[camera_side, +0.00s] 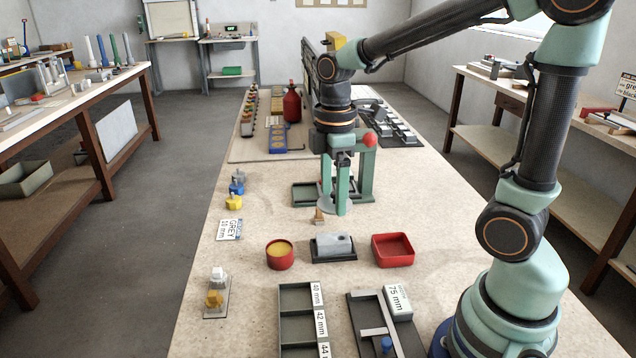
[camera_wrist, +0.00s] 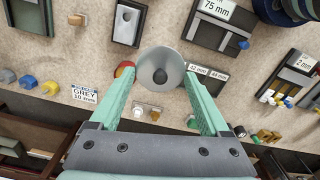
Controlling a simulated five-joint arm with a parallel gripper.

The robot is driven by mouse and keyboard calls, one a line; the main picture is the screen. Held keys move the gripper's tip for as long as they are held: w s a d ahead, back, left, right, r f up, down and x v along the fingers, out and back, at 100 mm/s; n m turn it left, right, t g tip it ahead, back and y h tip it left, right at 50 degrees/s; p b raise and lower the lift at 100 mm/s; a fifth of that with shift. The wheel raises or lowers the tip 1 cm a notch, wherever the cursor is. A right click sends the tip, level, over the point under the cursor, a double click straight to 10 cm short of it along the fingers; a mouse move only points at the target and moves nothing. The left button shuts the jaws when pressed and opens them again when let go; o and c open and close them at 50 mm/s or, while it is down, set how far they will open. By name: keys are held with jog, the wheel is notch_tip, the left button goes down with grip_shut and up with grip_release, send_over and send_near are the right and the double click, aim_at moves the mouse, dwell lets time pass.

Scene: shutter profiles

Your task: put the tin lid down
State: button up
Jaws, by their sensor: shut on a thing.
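The tin lid is a round grey disc (camera_wrist: 158,58) with a small dark round spot near its middle in the wrist view. In the side view it is a thin grey disc (camera_side: 326,203), partly hidden by a finger. My gripper (camera_side: 335,208) is shut on it, with its green fingers on either side of the lid, pointing down. The lid appears to be above the bench; the exact gap is unclear. An open round red tin (camera_side: 280,256) with yellow inside stands on the bench, nearer the side camera. In the wrist view the tin (camera_wrist: 121,71) is partly hidden by the left finger.
A black tray with a grey block (camera_side: 333,245) and a square red tray (camera_side: 392,250) stand right of the tin. Slotted gauges (camera_side: 297,330) lie in front. A GREY 10 mm card (camera_side: 229,229) and blue and yellow knobs (camera_side: 234,201) are at left. A red bottle (camera_side: 292,103) stands behind.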

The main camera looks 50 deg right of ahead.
jog(key=m, duration=0.3)
jog(key=a+m, duration=0.1)
jog(key=m, duration=0.1)
jog(key=shift+w+f, duration=0.15)
jog(key=shift+f, duration=0.2)
jog(key=m, duration=0.6)
jog(key=shift+w+a+f, duration=0.2)
jog(key=shift+a+f, duration=0.1)
jog(key=shift+a, duration=0.1)
jog(key=r, duration=0.2)
send_over(348, 274)
notch_tip(348, 274, down, 16)
jog(key=shift+r, duration=0.15)
jog(key=shift+f, duration=2.05)
jog(key=shift+f, duration=0.15)
